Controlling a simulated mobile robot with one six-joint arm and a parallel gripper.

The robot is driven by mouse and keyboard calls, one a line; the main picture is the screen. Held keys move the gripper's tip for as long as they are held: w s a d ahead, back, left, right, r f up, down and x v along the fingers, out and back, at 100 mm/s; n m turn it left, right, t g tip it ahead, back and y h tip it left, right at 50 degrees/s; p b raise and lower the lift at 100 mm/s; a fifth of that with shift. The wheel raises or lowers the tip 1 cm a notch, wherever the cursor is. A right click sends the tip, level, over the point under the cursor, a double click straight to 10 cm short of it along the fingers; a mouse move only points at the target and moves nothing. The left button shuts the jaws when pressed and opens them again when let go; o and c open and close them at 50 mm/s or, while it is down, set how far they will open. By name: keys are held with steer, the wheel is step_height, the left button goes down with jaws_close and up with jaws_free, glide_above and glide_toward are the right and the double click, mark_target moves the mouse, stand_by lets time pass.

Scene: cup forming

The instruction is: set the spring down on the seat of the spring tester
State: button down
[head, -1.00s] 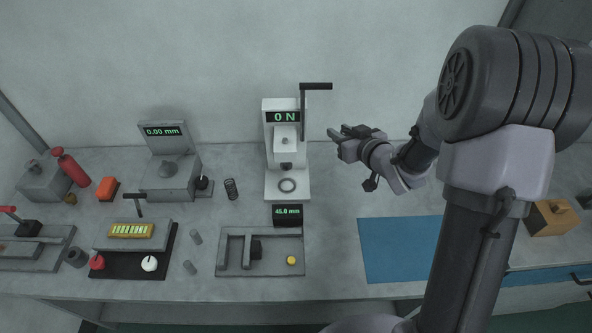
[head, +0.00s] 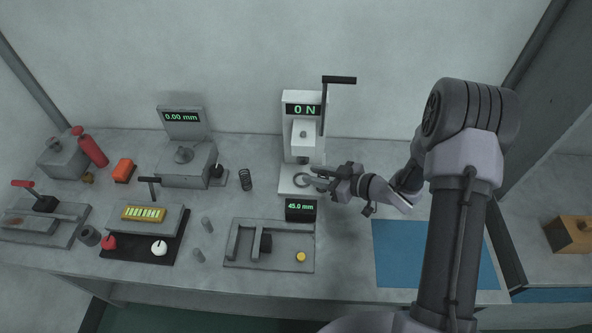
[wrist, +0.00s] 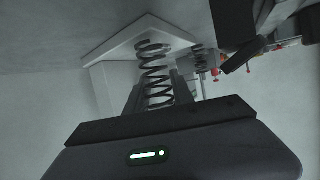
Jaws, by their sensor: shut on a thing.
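The spring tester (head: 301,142) is white, with a 0 N display and a dark lever, and stands at the back of the bench. My gripper (head: 318,178) is low at the right side of the seat. In the wrist view a dark coil spring (wrist: 155,75) stands between the fingers of my gripper (wrist: 157,92), which is shut on it. The white base (wrist: 110,47) lies beyond the spring in that view. I cannot tell whether the spring touches the seat. The held spring is not clear in the head view.
A second spring (head: 245,180) stands on the bench left of the tester. A small 45.0 mm display (head: 301,208) sits in front of the base, behind a grey gauge fixture (head: 240,259). A blue mat (head: 430,255) lies at the right. Bare bench separates it from the fixture.

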steer(key=w+a, duration=0.1)
steer(key=a, duration=0.1)
steer(key=shift+w+a, duration=0.4)
steer(key=b+x, duration=0.1)
steer(key=x, duration=0.1)
steer(key=b+x, duration=0.1)
steer(key=x, duration=0.1)
steer(key=shift+a+r+b, duration=0.1)
steer(key=shift+r+b, duration=0.15)
steer(key=shift+b, duration=0.05)
steer(key=shift+r, duration=0.25)
steer(key=shift+f, duration=0.2)
steer(key=c, duration=1.1)
jaws_free()
steer(key=shift+r, duration=0.1)
